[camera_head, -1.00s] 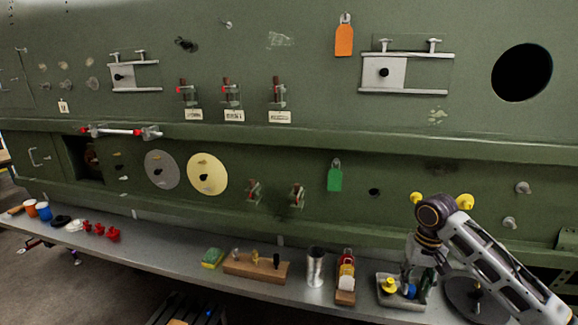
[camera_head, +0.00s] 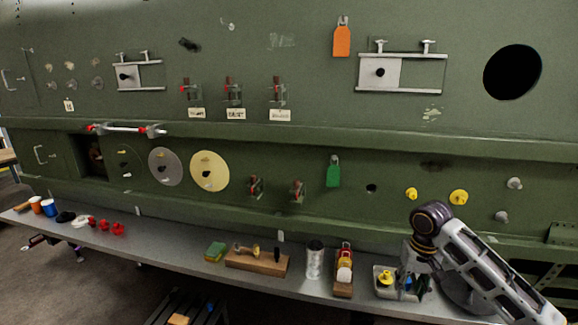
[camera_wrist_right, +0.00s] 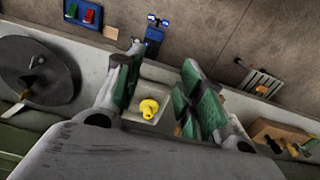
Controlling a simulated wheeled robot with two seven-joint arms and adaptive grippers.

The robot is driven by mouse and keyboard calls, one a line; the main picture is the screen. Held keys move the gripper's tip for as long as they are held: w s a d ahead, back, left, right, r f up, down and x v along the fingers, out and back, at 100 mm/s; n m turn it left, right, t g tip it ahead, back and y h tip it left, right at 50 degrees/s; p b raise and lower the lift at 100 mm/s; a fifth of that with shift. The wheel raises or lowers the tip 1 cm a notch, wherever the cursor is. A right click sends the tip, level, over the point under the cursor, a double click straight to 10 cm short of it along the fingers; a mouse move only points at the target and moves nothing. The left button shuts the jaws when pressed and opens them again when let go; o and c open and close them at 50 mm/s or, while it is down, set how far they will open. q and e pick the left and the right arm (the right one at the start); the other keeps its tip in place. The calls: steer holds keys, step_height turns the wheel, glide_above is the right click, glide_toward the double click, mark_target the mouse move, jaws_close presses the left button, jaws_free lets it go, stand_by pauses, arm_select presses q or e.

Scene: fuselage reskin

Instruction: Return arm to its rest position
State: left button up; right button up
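My right arm enters the head view from the lower right. Its gripper (camera_head: 411,282) points down over the shelf, close to a pale tray (camera_head: 383,291) with a yellow plug. In the right wrist view the two green-padded fingers of the gripper (camera_wrist_right: 160,65) stand apart with nothing gripped between them. The yellow plug (camera_wrist_right: 149,109) shows in the gap, lying in the tray beyond the fingers. My left arm and gripper are not in view.
The green fuselage wall (camera_head: 330,110) rises behind the grey shelf (camera_head: 160,243). Yellow knobs (camera_head: 458,197) project above my wrist.

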steer(key=s+a+f+n+t+y, duration=0.2)
steer(key=s+a+f+n, duration=0.2)
steer(key=s+a+f, duration=1.05)
steer(key=shift+s+d+f+t+h, duration=0.8)
steer(key=shift+s+d, duration=1.1)
steer(key=shift+s, duration=2.25)
step_height(320, 180, down, 34)
steer(key=s+f+g+b, duration=0.1)
steer(key=s+g, duration=0.1)
steer(key=s, duration=0.1)
steer(key=s+d+f, duration=0.2)
steer(key=s+f, duration=0.8)
steer(key=s, duration=0.1)
steer(key=s+d+f+b, duration=0.1)
steer(key=s+d+f, duration=0.1)
steer(key=s+f, duration=0.8)
steer(key=shift+s+n+g, duration=0.3)
steer(key=shift+s+g, duration=0.1)
steer(key=shift+s, duration=0.1)
steer(key=shift+d, duration=0.1)
